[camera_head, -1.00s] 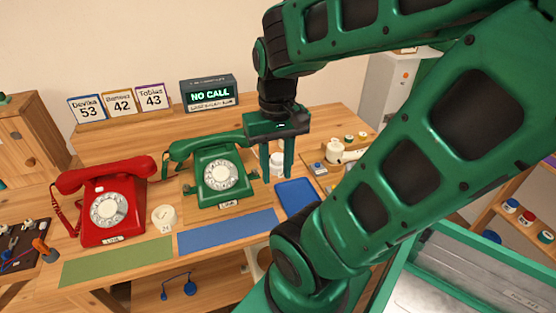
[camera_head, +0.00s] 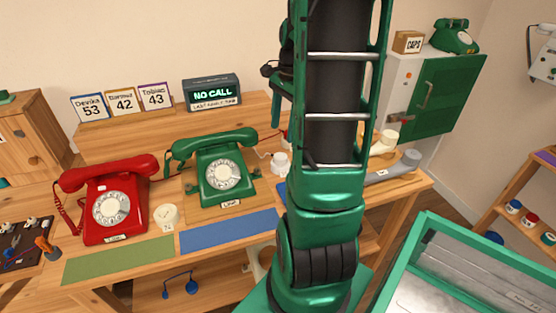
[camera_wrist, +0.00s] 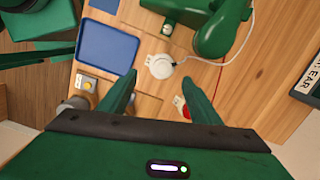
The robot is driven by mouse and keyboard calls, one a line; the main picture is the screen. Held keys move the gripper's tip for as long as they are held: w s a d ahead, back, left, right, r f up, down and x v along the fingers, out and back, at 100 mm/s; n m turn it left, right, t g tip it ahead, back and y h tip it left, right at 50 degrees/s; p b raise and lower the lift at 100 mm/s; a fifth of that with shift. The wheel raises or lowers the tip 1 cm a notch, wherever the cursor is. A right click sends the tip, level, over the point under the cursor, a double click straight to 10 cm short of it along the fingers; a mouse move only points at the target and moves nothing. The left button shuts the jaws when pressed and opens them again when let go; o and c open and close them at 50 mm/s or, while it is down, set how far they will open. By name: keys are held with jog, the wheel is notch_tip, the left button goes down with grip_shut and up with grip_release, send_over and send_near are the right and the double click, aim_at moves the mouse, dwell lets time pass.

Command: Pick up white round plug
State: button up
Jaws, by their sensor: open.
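The white round plug (camera_head: 281,162) sits on the wooden desk to the right of the green dial phone (camera_head: 221,172). It also shows in the wrist view (camera_wrist: 160,67), with a thin white cord running from it toward the green phone. My gripper (camera_wrist: 159,77) is open and empty above the desk. In the wrist view the plug appears just beyond and between the two fingertips. In the head view my arm hides most of the gripper.
A red dial phone (camera_head: 109,206) and another white round piece (camera_head: 167,215) are on the left. A blue tray (camera_wrist: 107,55) lies beside the plug. A small box with a yellow button (camera_wrist: 88,86) and a red-and-white item (camera_wrist: 182,107) lie near the fingers.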

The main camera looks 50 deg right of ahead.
send_over(280, 155)
jog(key=f, duration=0.5)
jog(key=shift+s+a+f, duration=0.1)
jog(key=shift+s+f, duration=0.2)
jog(key=shift+s, duration=0.1)
jog(key=shift+w+f, duration=0.15)
jog(key=shift+f, duration=1.25)
jog(key=shift+w+f, duration=0.1)
jog(key=shift+f, duration=1.25)
jog(key=c, duration=1)
